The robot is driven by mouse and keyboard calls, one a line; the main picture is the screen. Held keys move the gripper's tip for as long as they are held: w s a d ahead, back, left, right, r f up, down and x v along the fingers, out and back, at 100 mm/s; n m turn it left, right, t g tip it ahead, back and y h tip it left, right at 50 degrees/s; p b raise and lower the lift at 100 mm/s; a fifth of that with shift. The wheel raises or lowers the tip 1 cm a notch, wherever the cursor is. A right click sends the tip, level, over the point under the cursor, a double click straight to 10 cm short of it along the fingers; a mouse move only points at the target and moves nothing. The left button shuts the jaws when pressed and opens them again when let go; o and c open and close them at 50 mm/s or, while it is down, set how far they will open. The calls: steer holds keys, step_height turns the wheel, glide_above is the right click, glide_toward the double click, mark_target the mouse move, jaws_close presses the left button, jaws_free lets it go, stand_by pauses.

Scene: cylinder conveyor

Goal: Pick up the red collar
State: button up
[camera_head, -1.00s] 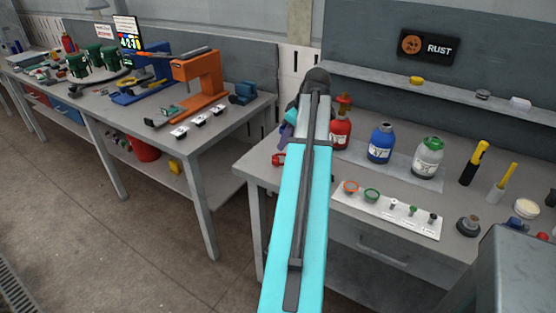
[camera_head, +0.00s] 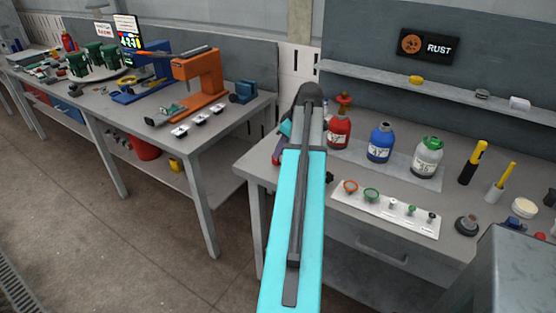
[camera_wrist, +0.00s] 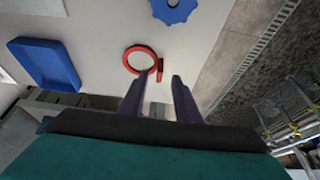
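The red collar (camera_wrist: 127,60), a ring with a small lug at its right side, lies on the light bench top in the wrist view. My gripper (camera_wrist: 160,76) is open, with its two dark fingers apart and pointing toward the collar. The left fingertip overlaps the ring's lower right edge in the picture, and the lug shows between the fingertips. I cannot tell whether they touch. In the head view my arm covers most of the gripper and the collar at the bench's left end.
In the wrist view a blue tray (camera_wrist: 45,62) lies left of the collar and a blue toothed part (camera_wrist: 174,10) beyond it. In the head view red (camera_head: 339,133), blue (camera_head: 380,144) and white-green (camera_head: 428,158) bottles stand right of my arm. A white strip (camera_head: 385,208) holds small parts.

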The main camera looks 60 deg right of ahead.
steer(key=shift+p+x, duration=0.85)
steer(key=shift+x, duration=1.55)
steer(key=shift+c, duration=0.5)
jaws_close()
